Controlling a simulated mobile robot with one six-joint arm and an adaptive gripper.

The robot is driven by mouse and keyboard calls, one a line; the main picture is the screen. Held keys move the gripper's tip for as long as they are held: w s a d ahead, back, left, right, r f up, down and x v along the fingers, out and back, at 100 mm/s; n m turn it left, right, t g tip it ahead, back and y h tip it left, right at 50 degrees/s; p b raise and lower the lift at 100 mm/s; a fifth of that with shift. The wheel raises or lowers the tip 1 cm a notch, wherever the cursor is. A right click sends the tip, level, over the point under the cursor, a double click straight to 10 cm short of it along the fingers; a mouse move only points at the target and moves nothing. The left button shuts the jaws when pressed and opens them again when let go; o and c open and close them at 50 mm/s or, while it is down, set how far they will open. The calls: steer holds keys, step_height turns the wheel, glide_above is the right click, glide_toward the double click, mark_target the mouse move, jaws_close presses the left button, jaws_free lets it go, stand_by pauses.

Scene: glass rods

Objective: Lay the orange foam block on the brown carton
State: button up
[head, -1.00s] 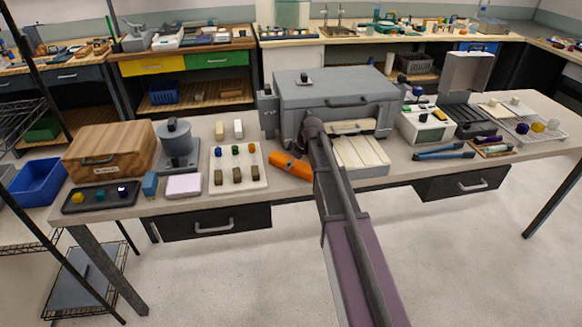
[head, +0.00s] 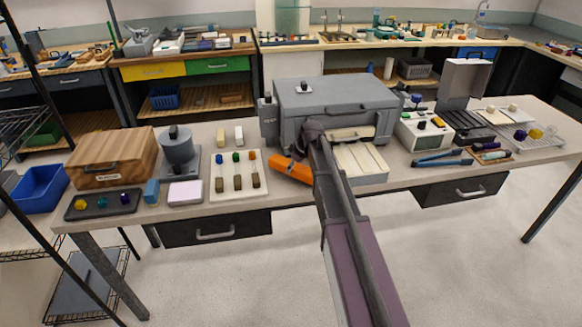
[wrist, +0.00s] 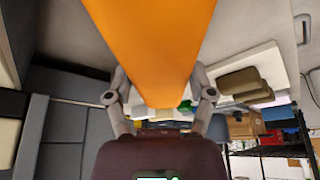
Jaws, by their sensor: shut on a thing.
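The orange foam block (head: 290,168) shows in the head view beside my arm, in front of the large grey case; I cannot tell if it touches the bench. In the wrist view the orange block (wrist: 155,40) fills the upper middle, between the two fingers of my gripper (wrist: 163,98), which is shut on it. In the head view my arm hides the gripper. A brown, wood-grained box with a pale label, the only likely brown carton (head: 112,155), stands at the bench's left end. Its top is bare.
A dark tray (head: 102,203) lies before the box. The grey case (head: 335,98) stands behind the block.

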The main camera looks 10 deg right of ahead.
step_height(320, 180, up, 2)
steer(key=shift+r+p, duration=0.1)
steer(key=shift+p, duration=0.65)
steer(key=s, duration=1.6)
steer(key=shift+r+p, duration=0.35)
steer(key=shift+p, duration=0.05)
steer(key=shift+a, duration=0.1)
steer(key=shift+s, duration=0.2)
